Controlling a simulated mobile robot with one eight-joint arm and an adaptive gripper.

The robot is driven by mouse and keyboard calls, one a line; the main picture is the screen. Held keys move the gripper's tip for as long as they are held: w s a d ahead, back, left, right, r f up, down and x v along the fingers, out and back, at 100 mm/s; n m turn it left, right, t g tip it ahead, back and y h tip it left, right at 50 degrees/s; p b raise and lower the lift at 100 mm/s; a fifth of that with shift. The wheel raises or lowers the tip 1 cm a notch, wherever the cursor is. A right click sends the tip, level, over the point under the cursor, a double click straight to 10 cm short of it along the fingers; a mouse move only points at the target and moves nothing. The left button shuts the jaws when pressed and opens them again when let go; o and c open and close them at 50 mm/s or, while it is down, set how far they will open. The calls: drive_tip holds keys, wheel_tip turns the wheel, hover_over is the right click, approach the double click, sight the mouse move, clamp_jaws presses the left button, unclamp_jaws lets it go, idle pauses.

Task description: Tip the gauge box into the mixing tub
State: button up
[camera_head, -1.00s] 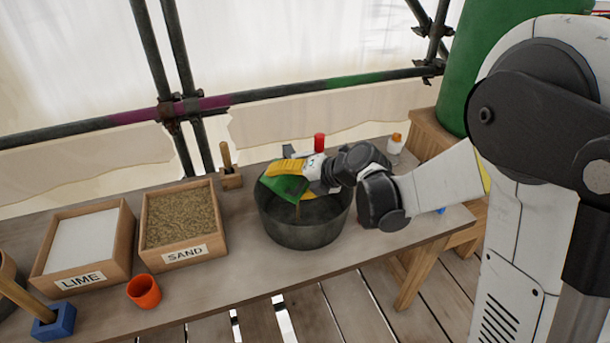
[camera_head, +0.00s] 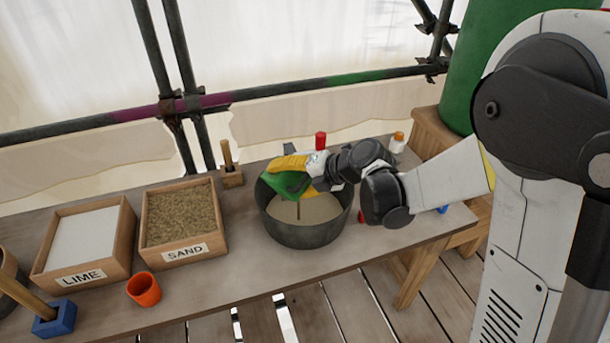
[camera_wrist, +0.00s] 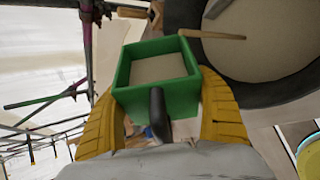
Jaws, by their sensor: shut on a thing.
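The green gauge box (camera_head: 287,184) is tilted over the left part of the mixing tub (camera_head: 305,234) in the head view. My gripper (camera_head: 305,171), with yellow fingers, is shut on the gauge box from its handle side. In the wrist view the box (camera_wrist: 190,96) sits between the two fingers, its dark handle toward the palm. Pale tan material shows inside it. Pale tan material covers the tub's floor. My fingers hide part of the box in the head view.
The lime box (camera_head: 128,245) and sand box (camera_head: 222,225) stand left on the bench. An orange cup (camera_head: 144,290), a blue block with a wooden handle (camera_head: 55,321) and a red-topped item (camera_head: 320,140) are nearby. Scaffold poles (camera_head: 100,124) run behind.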

drive_tip(key=shift+w+d+r+m+g+y, duration=0.2)
drive_tip(key=shift+r+m+g+y, duration=0.1)
drive_tip(key=shift+r+g, duration=0.1)
idle(1.9)
